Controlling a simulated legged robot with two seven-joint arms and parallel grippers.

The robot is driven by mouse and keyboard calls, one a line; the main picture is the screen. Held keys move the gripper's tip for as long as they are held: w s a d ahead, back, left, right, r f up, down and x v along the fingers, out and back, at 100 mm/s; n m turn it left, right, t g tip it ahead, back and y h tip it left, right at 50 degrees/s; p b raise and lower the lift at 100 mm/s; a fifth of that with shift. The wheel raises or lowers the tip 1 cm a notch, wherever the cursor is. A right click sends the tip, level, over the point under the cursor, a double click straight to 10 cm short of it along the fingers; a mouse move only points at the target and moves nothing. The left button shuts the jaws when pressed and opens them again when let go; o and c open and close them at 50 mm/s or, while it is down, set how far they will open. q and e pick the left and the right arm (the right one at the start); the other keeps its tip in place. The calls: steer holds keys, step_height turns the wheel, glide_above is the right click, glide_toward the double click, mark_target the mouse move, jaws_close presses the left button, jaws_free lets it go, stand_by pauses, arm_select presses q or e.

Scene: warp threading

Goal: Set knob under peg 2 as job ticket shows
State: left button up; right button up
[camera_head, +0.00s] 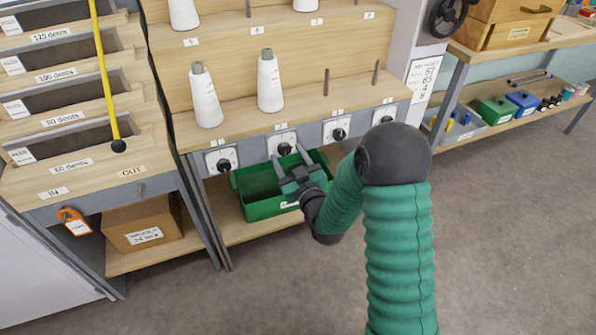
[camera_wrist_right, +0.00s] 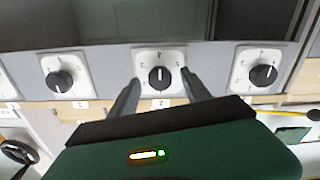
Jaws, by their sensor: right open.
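The dial knob under peg 2 (camera_wrist_right: 159,78) is black on a white plate. In the right wrist view it sits between the fingertips of my right gripper (camera_wrist_right: 160,86), above a small label reading 2; its white mark points up in that picture. In the head view the plate with this knob (camera_head: 284,144) is on the grey rail, partly behind the fingers. My right gripper (camera_head: 291,163) is open around or just in front of the knob; contact cannot be told. A printed sheet (camera_head: 423,78) hangs at the right, too small to read. My left gripper is not in view.
Neighbouring knobs sit at the left (camera_head: 221,161) and right (camera_head: 336,131). A green bin (camera_head: 262,207) stands on the shelf below the rail. White cones (camera_head: 205,97) stand on pegs above. Open floor lies at the right.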

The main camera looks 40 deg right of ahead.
steer(key=p+v, duration=1.4)
steer(key=v, duration=0.1)
steer(key=shift+s, duration=0.45)
steer(key=shift+f, duration=0.1)
